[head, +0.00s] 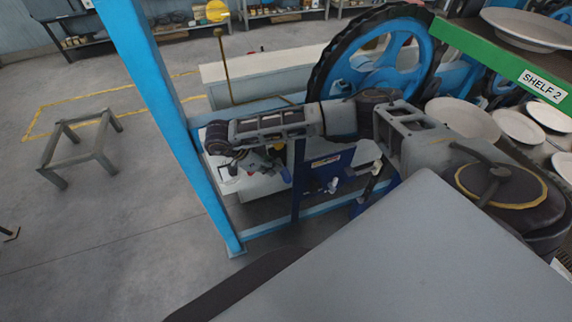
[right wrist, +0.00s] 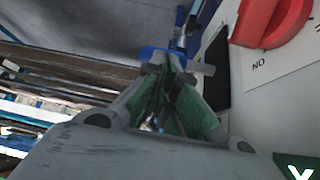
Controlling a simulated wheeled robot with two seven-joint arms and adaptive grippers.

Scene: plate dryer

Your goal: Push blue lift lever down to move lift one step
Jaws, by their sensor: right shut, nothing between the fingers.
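My right arm reaches in from the right of the head view and bends down at its wrist. The right gripper (head: 258,162) is small and partly hidden there, in front of the white control box (head: 260,186). In the right wrist view the right gripper (right wrist: 172,72) is shut and empty, with green inner faces. A blue piece (right wrist: 152,53), which looks like the lift lever, shows right at the fingertips. I cannot tell whether they touch it. The lever cannot be made out clearly in the head view. My left gripper is not in view.
A red rotary switch (right wrist: 268,22) sits on a white panel (right wrist: 285,75) beside the fingers. A blue upright post (head: 165,110) stands left of the arm. A big blue wheel (head: 375,60) and green-edged shelf (head: 490,58) with plates are at the right.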

